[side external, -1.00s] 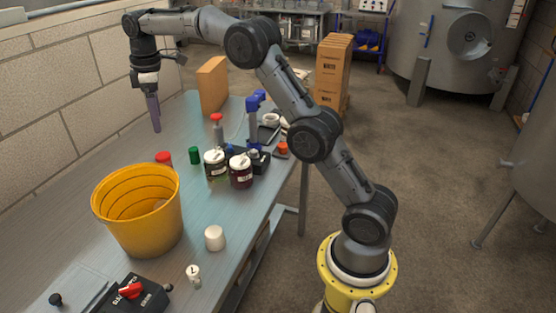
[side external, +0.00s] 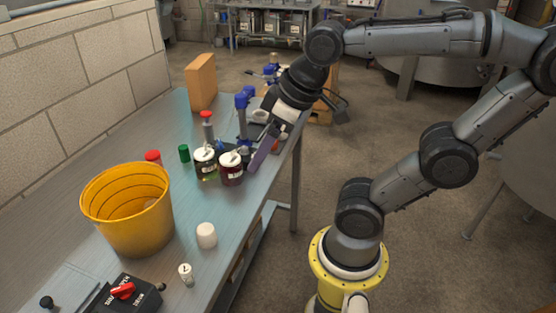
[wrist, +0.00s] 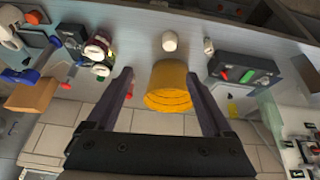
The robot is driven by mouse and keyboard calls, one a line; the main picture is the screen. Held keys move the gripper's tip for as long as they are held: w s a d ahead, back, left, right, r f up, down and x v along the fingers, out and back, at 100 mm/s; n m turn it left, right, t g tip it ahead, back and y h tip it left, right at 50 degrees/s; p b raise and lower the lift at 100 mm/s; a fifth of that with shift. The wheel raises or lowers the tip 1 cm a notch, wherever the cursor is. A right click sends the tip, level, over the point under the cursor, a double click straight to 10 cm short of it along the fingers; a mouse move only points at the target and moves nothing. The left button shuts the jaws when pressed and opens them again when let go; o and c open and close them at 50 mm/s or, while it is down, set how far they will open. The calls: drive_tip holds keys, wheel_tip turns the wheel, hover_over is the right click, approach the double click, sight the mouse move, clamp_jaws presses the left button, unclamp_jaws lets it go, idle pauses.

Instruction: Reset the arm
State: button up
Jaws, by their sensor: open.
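My gripper (side external: 266,147) is above the right edge of the table in the side view, its fingers pointing down and to the left, close to the dark red jar in the picture. In the wrist view my gripper (wrist: 160,95) has its two long purple-grey fingers wide apart with nothing held between them. The yellow bucket (wrist: 170,88) appears between the fingers there, but farther away on the table.
Open floor lies right of the table.

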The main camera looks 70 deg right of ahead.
drive_tip(key=s+f, duration=0.2)
drive_tip(key=shift+s+a+f+m, duration=0.1)
drive_tip(key=shift+s+f+m, duration=0.1)
drive_tip(key=shift+s+m, duration=0.15)
